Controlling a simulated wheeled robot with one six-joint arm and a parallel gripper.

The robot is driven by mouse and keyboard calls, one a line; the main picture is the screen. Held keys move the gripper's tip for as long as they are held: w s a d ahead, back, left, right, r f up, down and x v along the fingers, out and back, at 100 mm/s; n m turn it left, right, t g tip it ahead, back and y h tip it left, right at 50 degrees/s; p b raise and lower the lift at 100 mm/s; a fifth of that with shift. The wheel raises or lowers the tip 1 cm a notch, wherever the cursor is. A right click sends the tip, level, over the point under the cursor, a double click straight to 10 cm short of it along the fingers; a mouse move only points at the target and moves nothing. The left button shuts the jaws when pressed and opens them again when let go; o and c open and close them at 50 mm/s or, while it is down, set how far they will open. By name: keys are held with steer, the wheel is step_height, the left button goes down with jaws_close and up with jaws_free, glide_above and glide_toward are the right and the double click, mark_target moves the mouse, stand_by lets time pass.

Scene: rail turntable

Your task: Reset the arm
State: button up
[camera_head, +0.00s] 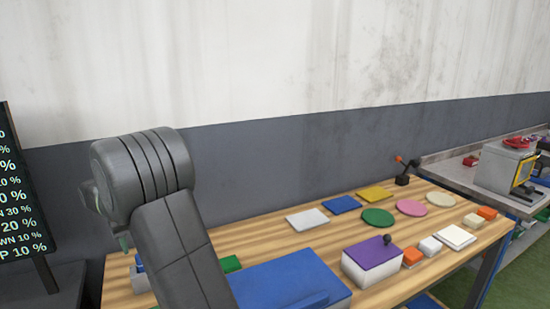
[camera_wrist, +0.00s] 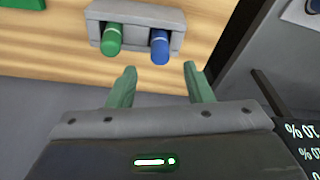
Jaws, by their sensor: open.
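My gripper (camera_wrist: 160,80) shows in the wrist view with its two green fingers apart and nothing between them. It hangs near a grey holder (camera_wrist: 177,36) at the table edge, which holds a green peg (camera_wrist: 112,40) and a blue peg (camera_wrist: 159,46). The fingertips are apart from both pegs in the picture. In the head view my dark grey arm rises in front of the left part of the wooden table (camera_head: 275,226), and the gripper is mostly hidden behind the arm's wrist.
The table carries a blue box (camera_head: 290,280), a purple-topped box (camera_head: 372,252), coloured plates such as a green disc (camera_head: 378,217), and small blocks. A black display board (camera_head: 22,200) stands at left. A grey bench (camera_head: 460,170) with a machine (camera_head: 505,166) is at right.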

steer(key=f, duration=0.4)
steer(key=w+a+f, duration=0.1)
steer(key=f, duration=0.1)
steer(key=shift+f+p, duration=0.3)
steer(key=shift+p, duration=0.05)
steer(key=shift+w+a+r+p, duration=0.1)
steer(key=shift+r+p, duration=0.05)
steer(key=shift+p, duration=0.2)
steer(key=shift+r+p, duration=0.3)
steer(key=shift+r, duration=0.35)
